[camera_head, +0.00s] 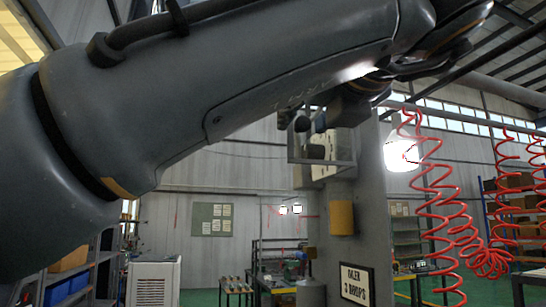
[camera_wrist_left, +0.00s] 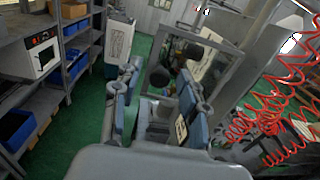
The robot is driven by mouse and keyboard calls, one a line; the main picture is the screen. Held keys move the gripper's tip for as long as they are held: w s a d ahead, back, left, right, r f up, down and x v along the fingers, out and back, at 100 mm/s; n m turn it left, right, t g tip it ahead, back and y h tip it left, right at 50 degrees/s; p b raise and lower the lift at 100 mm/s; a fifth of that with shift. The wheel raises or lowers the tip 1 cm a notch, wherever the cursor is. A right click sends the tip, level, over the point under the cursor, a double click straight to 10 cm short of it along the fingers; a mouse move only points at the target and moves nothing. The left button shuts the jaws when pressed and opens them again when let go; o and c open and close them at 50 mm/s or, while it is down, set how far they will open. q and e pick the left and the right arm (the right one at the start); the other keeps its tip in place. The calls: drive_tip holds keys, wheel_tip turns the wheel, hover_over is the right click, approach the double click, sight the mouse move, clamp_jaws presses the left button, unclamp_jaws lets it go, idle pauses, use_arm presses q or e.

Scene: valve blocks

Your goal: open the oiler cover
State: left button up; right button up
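My left arm crosses the head view from the left to the upper right. My left gripper (camera_head: 338,112) shows small and dark below its wrist, partly hidden. In the left wrist view its two blue-grey fingers (camera_wrist_left: 160,100) are spread apart, with nothing visibly gripped. A sign reading "3 DROPS" (camera_head: 356,284) stands low on the grey pillar (camera_head: 375,215). A grey rounded body (camera_head: 311,293), possibly the oiler, is left of it, cut off by the frame's bottom. I cannot make out its cover. My right gripper is in neither view.
A metal frame with dark round knobs (camera_head: 316,151) is close to the gripper, also seen in the wrist view (camera_wrist_left: 205,65). A yellow part (camera_head: 342,217) is on the pillar. Red coiled hoses (camera_head: 437,205) hang at right. Shelves (camera_wrist_left: 75,70) stand at left in the wrist view.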

use_arm(q)
drive_tip(key=s+d, duration=0.1)
drive_tip(key=s, duration=0.6)
drive_tip(key=shift+s, duration=0.2)
drive_tip(key=shift+d, duration=0.1)
